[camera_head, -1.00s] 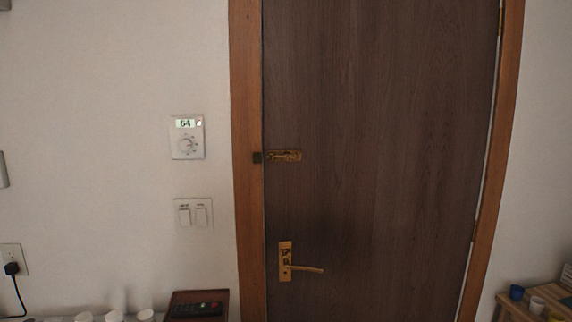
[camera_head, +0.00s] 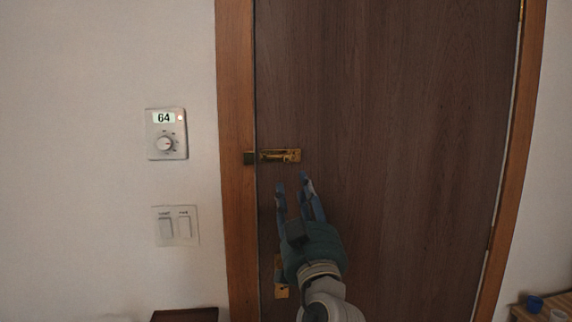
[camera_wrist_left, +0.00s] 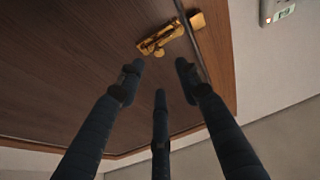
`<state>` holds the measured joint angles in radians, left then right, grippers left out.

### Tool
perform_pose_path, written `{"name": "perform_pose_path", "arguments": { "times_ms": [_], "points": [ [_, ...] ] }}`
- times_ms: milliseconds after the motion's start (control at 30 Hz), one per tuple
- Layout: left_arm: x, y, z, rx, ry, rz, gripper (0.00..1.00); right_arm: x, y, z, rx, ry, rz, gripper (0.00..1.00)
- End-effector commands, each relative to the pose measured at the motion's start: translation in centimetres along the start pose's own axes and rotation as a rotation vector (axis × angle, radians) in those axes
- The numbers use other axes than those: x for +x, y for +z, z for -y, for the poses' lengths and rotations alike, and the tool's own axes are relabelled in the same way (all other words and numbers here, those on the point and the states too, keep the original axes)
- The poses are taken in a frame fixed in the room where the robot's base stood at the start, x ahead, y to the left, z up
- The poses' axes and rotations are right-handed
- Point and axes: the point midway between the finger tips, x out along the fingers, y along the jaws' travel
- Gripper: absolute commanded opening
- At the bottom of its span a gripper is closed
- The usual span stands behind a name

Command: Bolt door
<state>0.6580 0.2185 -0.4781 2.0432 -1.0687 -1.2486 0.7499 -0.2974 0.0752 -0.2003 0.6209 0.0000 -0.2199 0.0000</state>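The dark brown wooden door (camera_head: 400,120) stands shut in its lighter wood frame (camera_head: 236,110). A brass slide bolt (camera_head: 280,155) is mounted on the door's left edge, with a small catch (camera_head: 249,158) beside it on the frame. The bolt also shows in the left wrist view (camera_wrist_left: 165,38), beyond my fingers. My left gripper (camera_head: 293,186) is open and empty just below the bolt, its blue fingers pointing up, apart from it. The gripper hides most of the brass handle (camera_head: 281,291). My right gripper is not in view.
A thermostat (camera_head: 166,134) reading 64 and a double switch plate (camera_head: 176,226) are on the wall left of the frame. A dark box top (camera_head: 185,315) shows at the bottom left. A wooden shelf with a blue cup (camera_head: 534,303) stands at the lower right.

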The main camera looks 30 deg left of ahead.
Motion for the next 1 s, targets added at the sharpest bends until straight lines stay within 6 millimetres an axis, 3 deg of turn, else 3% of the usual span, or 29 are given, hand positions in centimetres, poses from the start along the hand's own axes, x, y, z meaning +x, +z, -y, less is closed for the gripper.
{"name": "perform_pose_path", "arguments": {
  "times_ms": [500, 700, 1000],
  "points": [
    [8.8, -0.2, 0.0, 0.006, 0.000, 0.001, 0.35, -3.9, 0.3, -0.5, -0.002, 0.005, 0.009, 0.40],
    [10.3, 0.0, -0.1, 0.005, 0.002, 0.002, 0.35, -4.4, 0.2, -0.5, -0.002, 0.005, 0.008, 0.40],
    [10.5, 0.2, -0.1, 0.003, 0.002, 0.003, 0.35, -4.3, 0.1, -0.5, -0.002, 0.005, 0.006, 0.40]
  ]
}}
